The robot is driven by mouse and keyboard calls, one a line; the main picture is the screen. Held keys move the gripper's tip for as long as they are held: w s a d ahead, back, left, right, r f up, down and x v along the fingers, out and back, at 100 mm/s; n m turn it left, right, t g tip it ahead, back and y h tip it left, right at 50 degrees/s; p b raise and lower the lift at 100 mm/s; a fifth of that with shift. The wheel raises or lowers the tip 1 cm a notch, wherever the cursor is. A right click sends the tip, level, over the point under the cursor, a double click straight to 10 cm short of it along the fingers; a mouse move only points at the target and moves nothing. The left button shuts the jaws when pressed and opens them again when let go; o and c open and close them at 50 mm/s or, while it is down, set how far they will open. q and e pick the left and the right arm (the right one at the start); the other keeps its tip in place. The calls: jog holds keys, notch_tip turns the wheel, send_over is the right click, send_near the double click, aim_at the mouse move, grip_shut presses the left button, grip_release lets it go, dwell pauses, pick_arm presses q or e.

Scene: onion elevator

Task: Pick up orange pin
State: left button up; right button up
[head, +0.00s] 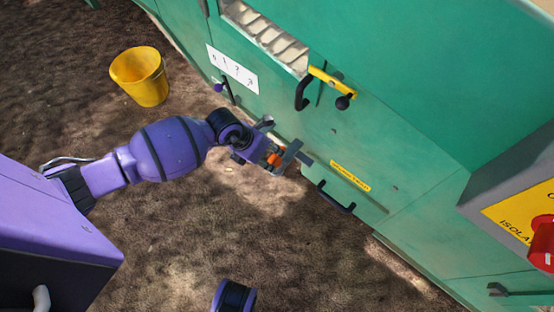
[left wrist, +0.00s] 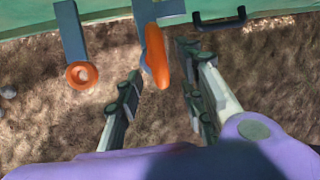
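The orange pin (left wrist: 156,55) is an elongated orange piece beside a grey-blue bar near the green machine. In the head view the orange pin (head: 274,158) is small and partly covered by my left gripper (head: 275,150). In the left wrist view my left gripper (left wrist: 160,72) is open, with one dark-padded finger on each side of the pin's lower end. I see a gap between the pin and each finger. My right gripper is not in view.
An orange ring (left wrist: 82,75) sits on another grey-blue bar left of the pin. The green machine (head: 430,110) fills the right side, with a black handle (head: 335,197) near the pin. A yellow bucket (head: 140,78) stands on open brown ground.

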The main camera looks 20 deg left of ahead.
aim_at(271, 157)
pick_arm(q)
jog(key=x, duration=0.2)
jog(key=shift+d+f+b, duration=0.2)
jog(key=shift+f+b, duration=0.15)
jog(key=shift+w+f, duration=0.1)
jog(key=shift+c, duration=0.4)
grip_shut()
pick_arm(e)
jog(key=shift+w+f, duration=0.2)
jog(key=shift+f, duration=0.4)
